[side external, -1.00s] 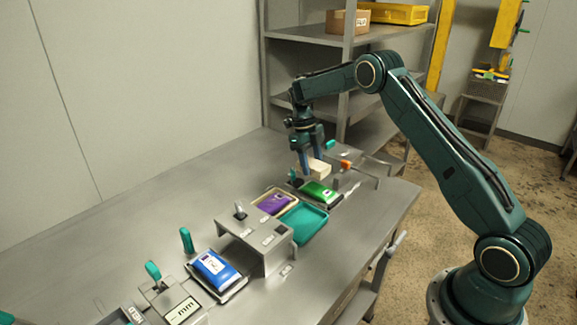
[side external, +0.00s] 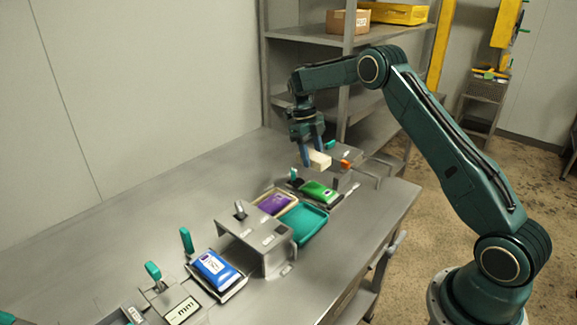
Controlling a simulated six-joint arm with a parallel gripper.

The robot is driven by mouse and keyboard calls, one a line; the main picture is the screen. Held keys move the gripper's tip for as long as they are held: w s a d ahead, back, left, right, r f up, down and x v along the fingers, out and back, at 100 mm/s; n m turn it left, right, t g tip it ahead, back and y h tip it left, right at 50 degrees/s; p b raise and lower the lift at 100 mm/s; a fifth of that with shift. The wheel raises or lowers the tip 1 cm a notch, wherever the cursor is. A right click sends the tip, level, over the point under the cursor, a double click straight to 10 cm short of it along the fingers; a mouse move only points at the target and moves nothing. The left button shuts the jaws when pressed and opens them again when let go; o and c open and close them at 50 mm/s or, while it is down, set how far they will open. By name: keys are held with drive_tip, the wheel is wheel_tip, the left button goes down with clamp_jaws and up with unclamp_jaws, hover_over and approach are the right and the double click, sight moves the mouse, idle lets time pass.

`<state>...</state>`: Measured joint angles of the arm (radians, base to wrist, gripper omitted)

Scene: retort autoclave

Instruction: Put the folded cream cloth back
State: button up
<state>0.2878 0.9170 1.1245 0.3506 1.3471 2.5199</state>
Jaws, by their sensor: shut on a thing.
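My gripper (side external: 313,157) is shut on the folded cream cloth (side external: 320,160), a small pale block between its blue fingers. It holds the cloth above the far end of the table, just behind the green pouch (side external: 316,191). Whether the cloth touches anything below cannot be told. A low grey metal stand (side external: 363,170) with an orange part (side external: 345,164) is just to the right of the cloth.
A teal tray (side external: 303,222) and a cream tray with a purple pouch (side external: 275,202) lie nearer. A grey raised box (side external: 256,238), a blue pouch (side external: 215,268) and teal-handled levers (side external: 186,240) stand along the table. The table's left side (side external: 130,225) is clear.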

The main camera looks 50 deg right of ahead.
drive_tip(key=shift+r, duration=0.1)
drive_tip(key=shift+w+d+r+n+h, duration=0.3)
drive_tip(key=shift+w+d+r+n, duration=0.1)
drive_tip(key=shift+n, duration=0.65)
drive_tip(key=shift+w+d+r+n+h, duration=0.3)
drive_tip(key=shift+d+r+n, duration=0.1)
drive_tip(key=shift+n, duration=0.65)
drive_tip(key=w+d+r+n+t+h, duration=0.1)
drive_tip(key=w+d+r+n+t, duration=0.2)
drive_tip(key=n, duration=1.5)
drive_tip(key=shift+w+d+r+t+h, duration=0.35)
drive_tip(key=shift+d+r+t, duration=0.35)
drive_tip(key=shift+d+r, duration=1.8)
drive_tip(key=shift+s+a+r, duration=0.1)
drive_tip(key=shift+a+r, duration=0.3)
wheel_tip(320, 180, down, 16)
drive_tip(key=shift+r, duration=0.15)
drive_tip(key=shift+f, duration=2.15)
